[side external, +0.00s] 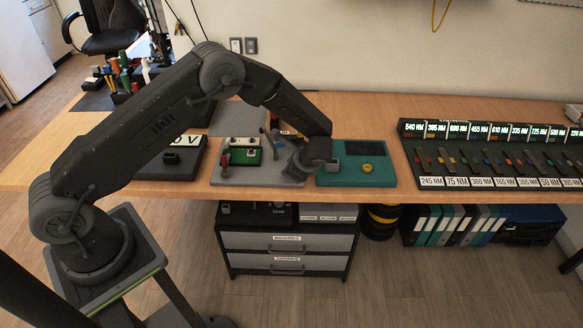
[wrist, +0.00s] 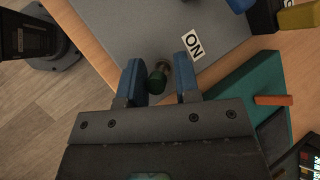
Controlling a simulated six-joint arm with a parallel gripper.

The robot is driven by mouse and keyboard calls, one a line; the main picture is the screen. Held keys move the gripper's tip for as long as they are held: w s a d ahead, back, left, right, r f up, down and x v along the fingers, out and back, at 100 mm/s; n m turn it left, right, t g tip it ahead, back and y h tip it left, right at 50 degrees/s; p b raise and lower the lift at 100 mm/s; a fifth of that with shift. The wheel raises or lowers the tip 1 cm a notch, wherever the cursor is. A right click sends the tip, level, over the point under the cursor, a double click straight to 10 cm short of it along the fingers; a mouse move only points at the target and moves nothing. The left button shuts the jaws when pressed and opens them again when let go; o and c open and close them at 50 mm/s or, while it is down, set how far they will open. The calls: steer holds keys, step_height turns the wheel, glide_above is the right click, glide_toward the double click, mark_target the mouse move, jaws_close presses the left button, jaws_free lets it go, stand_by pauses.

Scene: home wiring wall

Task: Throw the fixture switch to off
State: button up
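The grey fixture plate (side external: 232,177) lies on the bench, and its surface also shows in the wrist view (wrist: 135,22). A white "ON" label (wrist: 193,44) is on it. A dark green round knob (wrist: 157,79), seemingly the end of the switch lever, stands between the two blue fingers of my gripper (wrist: 160,68). The fingers are apart, with a gap visible on both sides of the knob. In the side view my gripper (side external: 283,150) is low over the right part of the plate and hides the lever. No "OFF" label can be made out.
A green board with a red-handled clamp (side external: 225,160) is on the plate's left part. A teal box (side external: 356,178) with a yellow button (side external: 367,168) stands close on the right. A black "V" display unit (side external: 172,161) is at the left. A labelled rack (side external: 490,155) stands farther right.

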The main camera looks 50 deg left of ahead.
steer(key=shift+o, duration=1)
steer(key=v, duration=1.4)
steer(key=s+a+r+n+t+h, duration=0.1)
steer(key=s+a+r+n+h, duration=0.15)
steer(key=s+r, duration=0.4)
steer(key=s+a+r+n+h, duration=0.1)
steer(key=s+r+n, duration=0.25)
steer(key=r, duration=0.65)
steer(key=s+r+n+t+h, duration=0.2)
steer(key=s+n, duration=0.1)
steer(key=s, duration=0.6)
steer(key=s+r+n+t+h, duration=0.2)
steer(key=s+n, duration=0.1)
steer(key=s, duration=0.6)
steer(key=shift+s+r+n, duration=0.25)
steer(key=shift+s+n, duration=0.05)
